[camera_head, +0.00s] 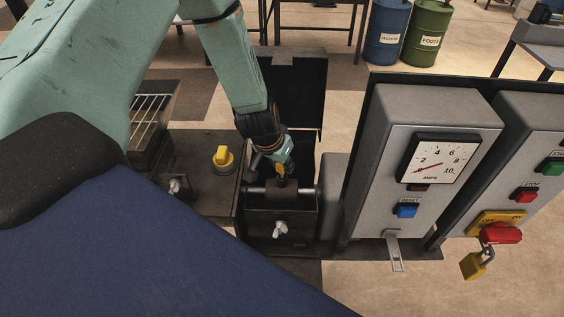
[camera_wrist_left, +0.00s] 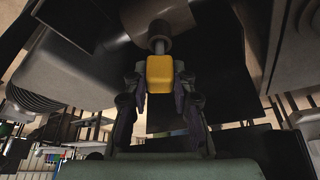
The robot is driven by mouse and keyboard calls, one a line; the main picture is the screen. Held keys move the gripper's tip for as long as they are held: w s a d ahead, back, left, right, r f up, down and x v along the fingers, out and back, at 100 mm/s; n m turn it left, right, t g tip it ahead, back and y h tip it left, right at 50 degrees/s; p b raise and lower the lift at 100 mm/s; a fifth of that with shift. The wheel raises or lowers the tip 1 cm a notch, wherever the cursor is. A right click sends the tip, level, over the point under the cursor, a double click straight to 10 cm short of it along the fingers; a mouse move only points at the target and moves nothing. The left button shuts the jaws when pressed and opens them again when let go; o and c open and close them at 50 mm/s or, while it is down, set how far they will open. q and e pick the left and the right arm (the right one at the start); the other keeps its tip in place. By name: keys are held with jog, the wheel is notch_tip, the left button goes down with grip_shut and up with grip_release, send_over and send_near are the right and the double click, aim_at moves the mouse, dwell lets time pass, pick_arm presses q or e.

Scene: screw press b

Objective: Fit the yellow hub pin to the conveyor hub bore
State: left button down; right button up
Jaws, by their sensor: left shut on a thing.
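My left gripper (camera_head: 284,170) reaches down over the dark box with the cross shaft. It is shut on the yellow hub pin (camera_wrist_left: 159,74), whose block-shaped head sits between the fingers in the left wrist view; only a little yellow shows in the head view. The pin's grey shank points at the dark round conveyor hub (camera_wrist_left: 146,15) and meets it in the picture. How deep the shank sits in the bore cannot be told. In the head view the hub (camera_head: 283,191) is on the shaft just below the fingertips. My right gripper is not in view.
A yellow knob (camera_head: 223,157) stands on the dark bench left of the box. A pale wing-shaped handle (camera_head: 280,229) is on the box front. A grey control cabinet (camera_head: 425,120) with a gauge stands close on the right. Blue and green drums (camera_head: 386,35) are far back.

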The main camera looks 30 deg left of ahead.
pick_arm(q)
jog(key=c, duration=1)
grip_release()
jog(key=shift+c, duration=0.2)
jog(key=shift+r, duration=0.15)
jog(key=v, duration=1.1)
jog(key=shift+s+r, duration=0.25)
jog(key=shift+r, duration=0.1)
